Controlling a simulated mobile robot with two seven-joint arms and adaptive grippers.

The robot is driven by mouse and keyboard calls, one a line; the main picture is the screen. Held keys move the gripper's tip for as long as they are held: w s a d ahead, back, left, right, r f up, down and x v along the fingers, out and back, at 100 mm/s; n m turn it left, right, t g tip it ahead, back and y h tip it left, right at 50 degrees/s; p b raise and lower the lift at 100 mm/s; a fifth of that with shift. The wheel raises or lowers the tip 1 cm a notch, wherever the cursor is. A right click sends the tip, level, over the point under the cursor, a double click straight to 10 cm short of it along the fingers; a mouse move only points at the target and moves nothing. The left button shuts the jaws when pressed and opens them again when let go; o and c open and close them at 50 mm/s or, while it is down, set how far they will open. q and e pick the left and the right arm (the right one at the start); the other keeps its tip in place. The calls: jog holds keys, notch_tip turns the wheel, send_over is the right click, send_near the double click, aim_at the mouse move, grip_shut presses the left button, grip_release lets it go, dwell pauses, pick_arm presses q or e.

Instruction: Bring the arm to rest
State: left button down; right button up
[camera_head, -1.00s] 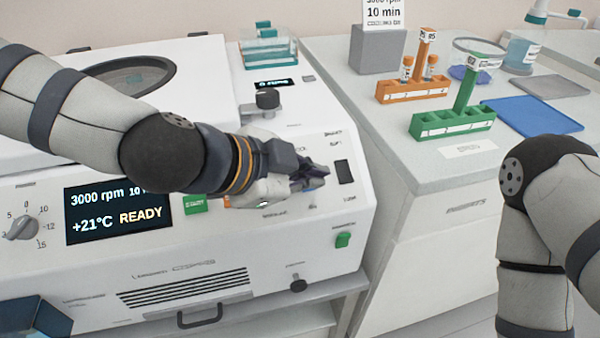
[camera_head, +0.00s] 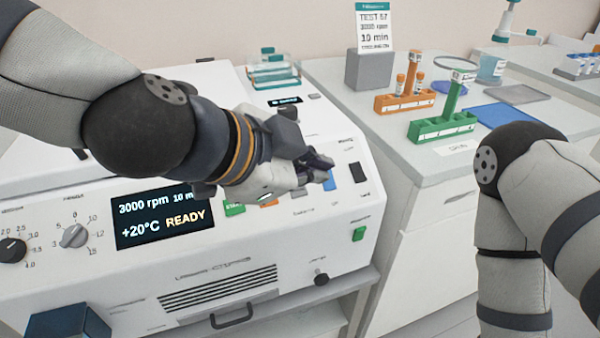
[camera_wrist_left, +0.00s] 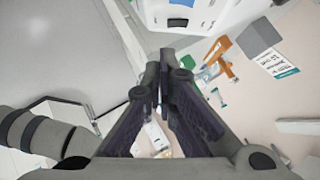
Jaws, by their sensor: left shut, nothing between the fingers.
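My left gripper (camera_head: 322,168) is shut and empty. In the head view it hangs in front of the centrifuge's front panel, near a blue button. In the left wrist view its fingers (camera_wrist_left: 165,75) lie close together with nothing between them. My right arm comes in at the right edge of the head view, bent downward; its gripper is out of the picture. The white centrifuge (camera_head: 285,225) stands at the left, and its display (camera_head: 160,216) reads 3000 rpm, +20°C and READY. My left arm hides part of its top.
An orange rack (camera_head: 403,103) with tubes and a green rack (camera_head: 442,130) stand on the white counter at the right. A grey block (camera_head: 369,70) with a sign and a blue mat (camera_head: 500,115) are there too.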

pick_arm(q)
jog(key=shift+f, duration=0.1)
jog(key=s+a+f+n+g+y, duration=0.1)
jog(key=s+a+f+n, duration=0.15)
jog(key=f, duration=0.45)
jog(key=s+a+f+n+g+y, duration=0.1)
jog(key=s+a+f+n+y, duration=0.2)
jog(key=f, duration=0.4)
jog(key=s+a+f+n+g, duration=0.1)
jog(key=a+f+n, duration=0.1)
jog(key=a+f, duration=0.45)
jog(key=s+a+f+n+g+y, duration=0.1)
jog(key=s+a+f+n+g, duration=0.1)
jog(key=s, duration=0.5)
jog(key=s+a+f+n+g+y, duration=0.1)
jog(key=s+a+f+n, duration=0.3)
jog(key=s+a+f, duration=0.2)
jog(key=s+a+f+n+g+y, duration=0.1)
jog(key=s+a+f+n+g, duration=0.1)
jog(key=s+a+f, duration=0.3)
jog(key=s+f+n, duration=0.1)
jog(key=s+f, duration=0.1)
jog(key=s, duration=0.2)
jog(key=shift+n+g, duration=0.3)
jog(key=shift+n, duration=0.05)
